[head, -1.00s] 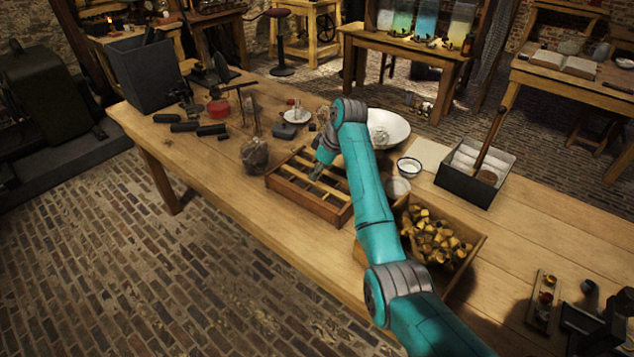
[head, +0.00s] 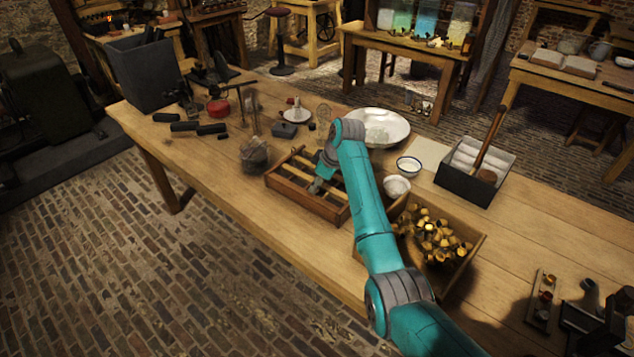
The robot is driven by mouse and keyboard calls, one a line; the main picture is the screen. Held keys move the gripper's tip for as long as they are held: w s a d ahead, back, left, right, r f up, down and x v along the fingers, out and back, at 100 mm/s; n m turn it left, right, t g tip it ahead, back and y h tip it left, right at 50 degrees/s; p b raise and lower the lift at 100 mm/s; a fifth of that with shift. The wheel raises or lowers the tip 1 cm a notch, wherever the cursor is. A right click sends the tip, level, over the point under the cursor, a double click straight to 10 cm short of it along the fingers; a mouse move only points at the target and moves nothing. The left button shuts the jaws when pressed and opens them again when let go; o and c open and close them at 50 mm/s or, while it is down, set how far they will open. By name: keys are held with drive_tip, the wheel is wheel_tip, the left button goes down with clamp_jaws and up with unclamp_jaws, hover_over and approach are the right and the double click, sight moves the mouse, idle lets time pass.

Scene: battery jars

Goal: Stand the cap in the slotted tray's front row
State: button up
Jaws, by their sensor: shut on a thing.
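The slotted tray (head: 283,187) is a low wooden frame with slats, lying on the table near its front edge. My gripper (head: 315,188) is low over the tray's right-hand part, its tip down at about the height of the slats. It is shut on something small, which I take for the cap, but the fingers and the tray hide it. I cannot tell whether the held thing touches the tray or which row it is in. A box of brass caps (head: 437,238) stands to the right of the tray, partly behind my arm.
A white basin (head: 388,126), an enamel bowl (head: 408,166) and a small white bowl (head: 396,186) stand behind and right of the tray. A glass jar (head: 255,154) stands close to its left. Bare table lies in front of the tray.

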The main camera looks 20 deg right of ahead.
drive_tip(key=o, duration=0.8)
drive_tip(key=shift+f, duration=0.1)
drive_tip(key=shift+r, duration=0.25)
drive_tip(key=v, duration=1.2)
drive_tip(key=shift+r, duration=0.4)
